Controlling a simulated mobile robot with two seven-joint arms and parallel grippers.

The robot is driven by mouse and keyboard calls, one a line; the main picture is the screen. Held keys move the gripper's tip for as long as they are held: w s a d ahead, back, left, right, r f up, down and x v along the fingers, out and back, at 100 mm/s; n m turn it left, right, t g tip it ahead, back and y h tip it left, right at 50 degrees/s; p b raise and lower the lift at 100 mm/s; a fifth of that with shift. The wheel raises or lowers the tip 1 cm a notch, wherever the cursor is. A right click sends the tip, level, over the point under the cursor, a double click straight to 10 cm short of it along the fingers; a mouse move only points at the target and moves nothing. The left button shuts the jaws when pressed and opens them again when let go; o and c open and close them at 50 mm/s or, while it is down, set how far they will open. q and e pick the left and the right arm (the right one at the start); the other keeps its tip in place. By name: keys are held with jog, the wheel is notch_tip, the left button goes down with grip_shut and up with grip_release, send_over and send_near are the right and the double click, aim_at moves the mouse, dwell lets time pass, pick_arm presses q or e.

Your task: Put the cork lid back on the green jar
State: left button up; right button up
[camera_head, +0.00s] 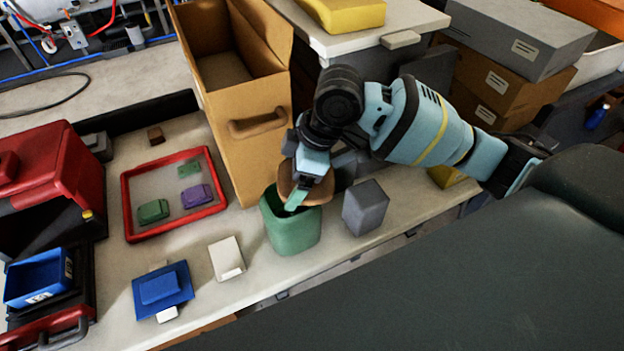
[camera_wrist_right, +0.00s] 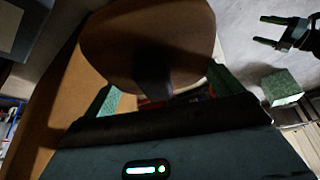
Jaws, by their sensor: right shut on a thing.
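The green jar (camera_head: 292,238) stands upright on the bench near its front edge, its mouth partly uncovered. My right gripper (camera_head: 304,183) is shut on the brown cork lid (camera_head: 325,190), above the back part of the jar's mouth. In the right wrist view the lid (camera_wrist_right: 150,35) is a round disc, with its dark knob (camera_wrist_right: 153,78) between my fingers. I cannot tell whether the lid touches the jar's rim. My left gripper (camera_wrist_right: 268,31) shows only in the right wrist view, open and empty, away from the jar.
A grey block (camera_head: 366,208) stands just right of the jar. A tall tan bin (camera_head: 245,130) rises close behind. A red-rimmed tray (camera_head: 128,205) holds small pieces.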

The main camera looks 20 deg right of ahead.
pick_arm(q)
jog(key=shift+w+r, duration=0.1)
pick_arm(e)
jog(key=a+n, duration=0.1)
jog(key=w+a+r+n+g, duration=0.1)
jog(key=n, duration=0.1)
jog(key=a+n, duration=0.1)
jog(key=shift+w+r+n+g, duration=0.2)
jog(key=shift+w+n+g, duration=0.1)
jog(key=shift+w+g, duration=0.1)
jog(key=shift+f, duration=0.1)
pick_arm(q)
jog(key=shift+g, duration=0.4)
jog(key=shift+s+d+f+b, duration=0.1)
jog(key=shift+s+f+b, duration=0.6)
jog(key=shift+f, duration=0.25)
jog(key=shift+s+d+f+b, duration=0.1)
jog(key=shift+s+f+b, duration=0.45)
jog(key=shift+f+b, duration=0.3)
pick_arm(e)
notch_tip(320, 180, down, 6)
pick_arm(q)
jog(key=shift+f, duration=0.1)
pick_arm(e)
jog(key=shift+f, duration=0.1)
pick_arm(q)
jog(key=shift+s+f, duration=0.15)
jog(key=shift+w+r+p, duration=0.6)
jog(key=shift+r+p, duration=0.05)
jog(key=shift+r, duration=0.2)
